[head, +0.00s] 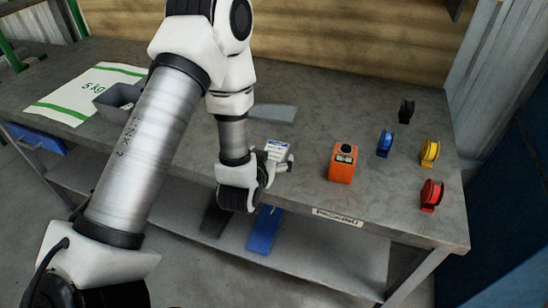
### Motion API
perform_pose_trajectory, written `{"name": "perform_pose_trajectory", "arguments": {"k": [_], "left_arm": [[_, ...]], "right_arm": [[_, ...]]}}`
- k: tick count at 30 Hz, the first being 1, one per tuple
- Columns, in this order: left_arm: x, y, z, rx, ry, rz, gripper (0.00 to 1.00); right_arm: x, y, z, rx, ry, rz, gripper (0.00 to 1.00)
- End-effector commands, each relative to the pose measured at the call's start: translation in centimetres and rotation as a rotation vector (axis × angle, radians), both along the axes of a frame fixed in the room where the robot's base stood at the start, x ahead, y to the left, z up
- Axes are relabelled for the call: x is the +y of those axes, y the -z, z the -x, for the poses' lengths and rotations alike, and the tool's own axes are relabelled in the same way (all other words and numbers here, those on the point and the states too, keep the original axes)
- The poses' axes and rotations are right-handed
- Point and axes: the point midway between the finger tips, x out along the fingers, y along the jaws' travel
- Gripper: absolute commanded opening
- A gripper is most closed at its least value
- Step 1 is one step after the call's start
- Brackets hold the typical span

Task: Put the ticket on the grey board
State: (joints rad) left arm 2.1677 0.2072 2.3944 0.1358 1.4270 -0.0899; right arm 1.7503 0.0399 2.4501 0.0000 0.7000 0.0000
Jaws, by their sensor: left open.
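The ticket (277,148), a small white piece with blue print, is at my left gripper (282,164), near the middle of the table. The gripper is open, and its fingers are right beside the ticket; whether they touch it I cannot tell. The gripper and wrist hide part of the ticket. A flat grey board (274,113) lies on the table behind the gripper, partly hidden by my left arm. My right gripper is not in view.
An orange device (342,163) stands right of the gripper. Black (406,111), blue (384,143), yellow (429,152) and red (431,194) reels stand farther right. A grey bin (116,103) and a white-green sack (70,100) are at left. The table between board and orange device is clear.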

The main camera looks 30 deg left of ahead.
Motion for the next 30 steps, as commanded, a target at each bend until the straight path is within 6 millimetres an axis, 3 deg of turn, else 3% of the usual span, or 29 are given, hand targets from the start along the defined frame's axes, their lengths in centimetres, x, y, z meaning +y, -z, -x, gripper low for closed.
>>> {"name": "perform_pose_trajectory", "arguments": {"k": [4,10,11,16,19,20,30], "left_arm": [[0.5,0.8,-1.9,0.0,0.0,0.0,0.94],[0.6,1.0,-2.1,0.001,0.0,0.0,0.94],[0.6,1.0,-2.1,0.001,0.0,0.0,0.9],[0.6,1.0,-2.1,0.001,0.0,0.0,0.3],[0.6,1.0,-2.1,0.001,0.0,0.0,0.28],[0.6,1.0,-2.1,0.001,0.0,0.0,0.23],[0.6,0.3,-2.1,0.0,0.0,0.001,0.23]], "right_arm": [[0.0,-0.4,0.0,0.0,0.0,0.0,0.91],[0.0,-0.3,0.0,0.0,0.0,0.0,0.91],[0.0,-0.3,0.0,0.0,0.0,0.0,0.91],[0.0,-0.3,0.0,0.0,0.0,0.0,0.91],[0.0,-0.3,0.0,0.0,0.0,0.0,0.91],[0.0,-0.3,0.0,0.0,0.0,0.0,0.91],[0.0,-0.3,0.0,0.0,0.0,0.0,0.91]]}}
